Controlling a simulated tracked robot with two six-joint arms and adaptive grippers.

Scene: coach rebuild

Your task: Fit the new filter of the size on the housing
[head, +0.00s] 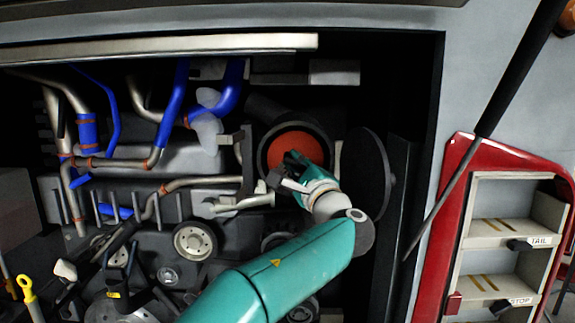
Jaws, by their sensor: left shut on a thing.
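The round black filter housing (265,138) sits at the back right of the engine bay, with its open mouth facing me. An orange round end face of the filter (310,143) shows inside the dark ring of the mouth. My left gripper (287,172) is in front of this face, shut on the filter; the fingers and wrist cover its lower part. How deep the filter sits and any size marking cannot be made out. A black round cover (373,165) stands open to the right of the mouth. My right gripper is not in view.
Blue hoses (173,95) and metal pipes crowd the bay to the left, with pulleys (194,241) below. A strut (480,135) crosses at right, before a red-framed rack (458,190) with shelves, one labelled TAIL. A yellow dipstick handle (26,286) is at lower left.

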